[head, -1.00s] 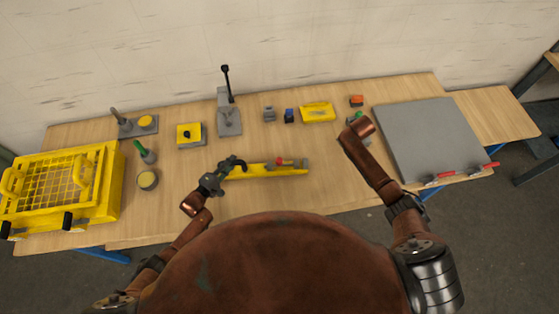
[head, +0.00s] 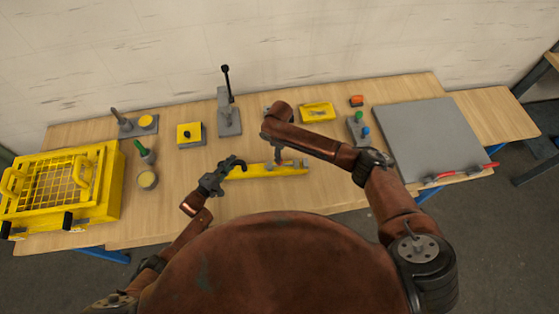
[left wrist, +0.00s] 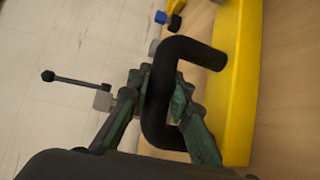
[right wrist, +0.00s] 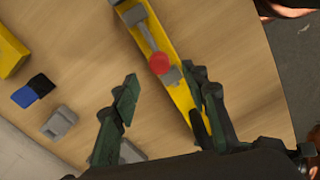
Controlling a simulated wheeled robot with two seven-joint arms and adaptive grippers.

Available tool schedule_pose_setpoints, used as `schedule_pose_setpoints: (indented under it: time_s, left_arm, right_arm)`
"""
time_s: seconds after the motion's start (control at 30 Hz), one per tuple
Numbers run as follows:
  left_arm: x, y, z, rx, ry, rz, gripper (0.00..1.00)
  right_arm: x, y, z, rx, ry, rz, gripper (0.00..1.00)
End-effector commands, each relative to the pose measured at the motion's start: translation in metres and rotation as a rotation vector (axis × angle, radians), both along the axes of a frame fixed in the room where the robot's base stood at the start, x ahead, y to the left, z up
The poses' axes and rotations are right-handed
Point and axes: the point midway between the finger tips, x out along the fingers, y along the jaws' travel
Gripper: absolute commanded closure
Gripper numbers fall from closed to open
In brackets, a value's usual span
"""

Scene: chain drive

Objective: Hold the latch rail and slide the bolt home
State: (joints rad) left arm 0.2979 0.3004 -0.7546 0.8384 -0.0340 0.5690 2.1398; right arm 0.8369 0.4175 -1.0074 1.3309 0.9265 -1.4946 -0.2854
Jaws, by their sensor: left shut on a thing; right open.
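The yellow latch rail (head: 270,171) lies on the wooden bench, and it runs up the right side of the left wrist view (left wrist: 240,70). My left gripper (head: 232,167) is at its left end, shut on the rail's black bent handle (left wrist: 158,100). In the right wrist view the grey bolt (right wrist: 149,33) lies along the rail with a red knob (right wrist: 159,63). My right gripper (right wrist: 162,85) is open and empty above the rail, its fingers pointing toward the knob on either side. In the head view my right forearm hides the knob and most of that gripper.
Behind the rail are a lever press (head: 229,118), a yellow tray (head: 318,112) and a yellow button box (head: 190,134). A yellow cage (head: 60,190) stands at left, a grey board (head: 430,140) at right. Bare bench lies in front of the rail.

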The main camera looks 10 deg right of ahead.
Motion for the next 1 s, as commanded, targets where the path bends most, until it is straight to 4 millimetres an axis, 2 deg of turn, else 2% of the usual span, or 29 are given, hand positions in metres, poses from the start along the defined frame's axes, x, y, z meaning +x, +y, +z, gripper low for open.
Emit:
schedule_pose_setpoints:
  time_s: [0.03, 0.2, 0.4, 0.57, 0.8, 1.0]
  left_arm:
    - [0.000, 0.000, 0.000, 0.000, 0.000, 0.000, 1.00]
    - [0.000, 0.000, 0.000, 0.000, 0.000, 0.000, 1.00]
    - [0.000, 0.000, 0.000, 0.001, -0.001, 0.000, 1.00]
    - [0.000, 0.000, 0.000, 0.001, -0.001, 0.000, 1.00]
    - [0.000, 0.000, 0.000, 0.001, -0.001, 0.000, 1.00]
    - [0.000, 0.000, 0.000, 0.001, -0.001, 0.000, 1.00]
  right_arm:
    - [-0.001, -0.001, -0.011, -0.002, 0.002, -0.002, 0.59]
    - [0.000, -0.001, -0.043, -0.001, -0.001, -0.003, 0.59]
    - [0.001, -0.001, -0.068, -0.001, -0.002, -0.003, 0.59]
    - [0.001, -0.001, -0.076, 0.000, -0.002, -0.002, 0.59]
    - [0.001, -0.001, -0.076, 0.000, -0.002, -0.002, 0.59]
    - [0.001, -0.001, -0.076, 0.000, -0.002, -0.003, 0.71]
